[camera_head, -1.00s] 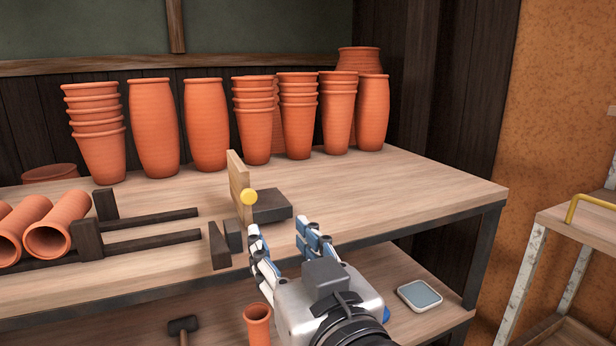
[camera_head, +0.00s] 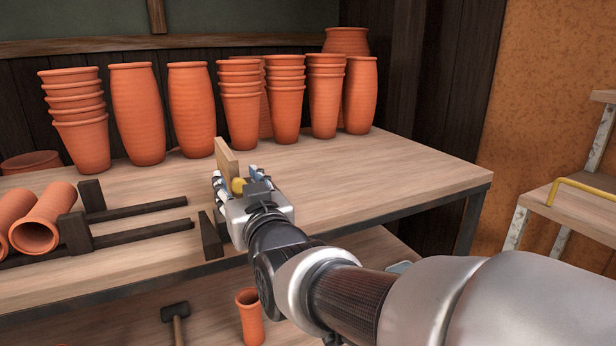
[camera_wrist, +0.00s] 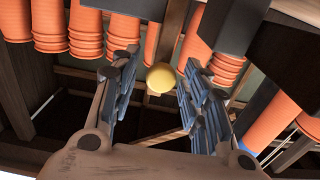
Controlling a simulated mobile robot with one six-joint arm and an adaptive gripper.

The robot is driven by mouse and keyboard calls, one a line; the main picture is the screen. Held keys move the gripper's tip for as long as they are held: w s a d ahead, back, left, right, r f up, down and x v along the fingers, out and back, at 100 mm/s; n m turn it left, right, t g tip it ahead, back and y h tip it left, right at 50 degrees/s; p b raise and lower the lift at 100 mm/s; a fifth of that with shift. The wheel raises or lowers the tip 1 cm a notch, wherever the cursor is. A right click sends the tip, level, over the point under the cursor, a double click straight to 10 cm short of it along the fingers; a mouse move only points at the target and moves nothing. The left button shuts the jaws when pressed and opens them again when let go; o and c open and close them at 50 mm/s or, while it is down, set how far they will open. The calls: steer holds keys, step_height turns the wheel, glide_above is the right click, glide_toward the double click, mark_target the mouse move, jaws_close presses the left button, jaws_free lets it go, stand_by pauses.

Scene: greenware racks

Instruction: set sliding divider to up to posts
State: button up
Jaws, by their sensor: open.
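The sliding divider is an upright light-wood board (camera_head: 227,158) with a round yellow knob (camera_head: 238,186) on its near side, standing on the worktop to the right of the rails. The knob also shows in the wrist view (camera_wrist: 160,77). Dark posts (camera_head: 91,195) (camera_head: 75,233) stand at the left by the rails, beside lying pots. My gripper (camera_head: 239,178) is open at the divider, its fingers on either side of the knob. In the wrist view the knob sits between the fingers (camera_wrist: 155,80) with gaps on both sides. My gripper hides the divider's lower part.
Two dark rails (camera_head: 140,233) run left of the divider, with a dark wedge-shaped block (camera_head: 211,235) at the near edge. Stacked and single terracotta pots (camera_head: 192,110) line the back. The worktop (camera_head: 370,180) is clear at the right.

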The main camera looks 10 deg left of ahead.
steer(key=shift+w+a, duration=0.25)
steer(key=shift+w, duration=0.15)
jaws_close()
stand_by(0.4)
